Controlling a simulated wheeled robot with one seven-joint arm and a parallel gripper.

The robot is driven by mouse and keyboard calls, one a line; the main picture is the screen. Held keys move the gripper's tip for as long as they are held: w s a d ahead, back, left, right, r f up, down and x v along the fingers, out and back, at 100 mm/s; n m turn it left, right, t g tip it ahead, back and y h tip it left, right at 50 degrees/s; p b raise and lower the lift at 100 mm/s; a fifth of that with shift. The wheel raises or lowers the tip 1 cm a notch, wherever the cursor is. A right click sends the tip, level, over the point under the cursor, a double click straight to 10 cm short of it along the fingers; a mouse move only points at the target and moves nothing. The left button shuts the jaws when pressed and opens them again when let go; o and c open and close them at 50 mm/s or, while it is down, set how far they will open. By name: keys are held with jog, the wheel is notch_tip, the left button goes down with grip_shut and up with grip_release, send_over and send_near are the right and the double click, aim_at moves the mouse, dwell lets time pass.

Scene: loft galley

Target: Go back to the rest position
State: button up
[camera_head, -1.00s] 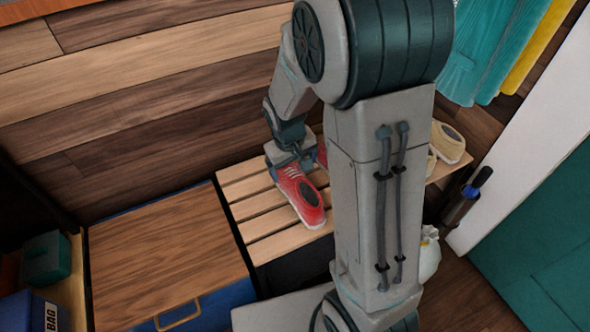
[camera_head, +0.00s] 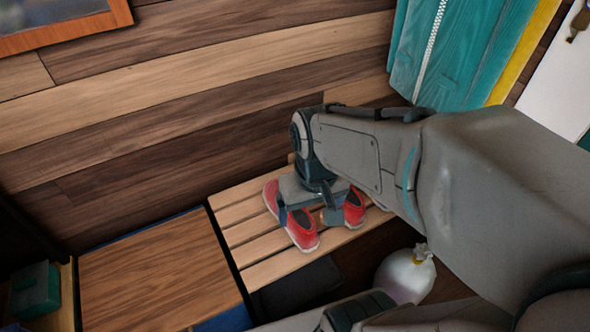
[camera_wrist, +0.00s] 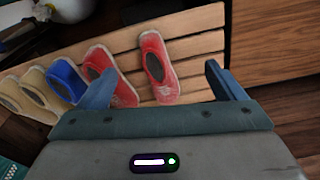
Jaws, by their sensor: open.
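My gripper (camera_head: 308,212) is open and empty above the slatted wooden bench (camera_head: 262,272). In the head view it overlaps a pair of red shoes, the left shoe (camera_head: 301,234) and the right shoe (camera_head: 355,208). In the wrist view one red shoe (camera_wrist: 158,70) lies on the slats and shows between the spread fingers (camera_wrist: 160,72). The left finger partly covers the other red shoe (camera_wrist: 122,92). No finger visibly grips a shoe; the exact height of the gripper above them is hard to tell.
A blue shoe (camera_wrist: 66,80) and cream shoes (camera_wrist: 37,90) stand in the same row. A wooden-topped box (camera_head: 150,275) adjoins the bench. Teal clothing (camera_head: 455,50) hangs at upper right. A pale bag (camera_head: 405,277) sits beside the bench. A plank wall rises behind.

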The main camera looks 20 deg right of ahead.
notch_tip(320, 180, up, 29)
jog(key=t+p, duration=0.1)
jog(key=p, duration=2.5)
jog(key=shift+t, duration=0.3)
jog(key=shift+r, duration=0.1)
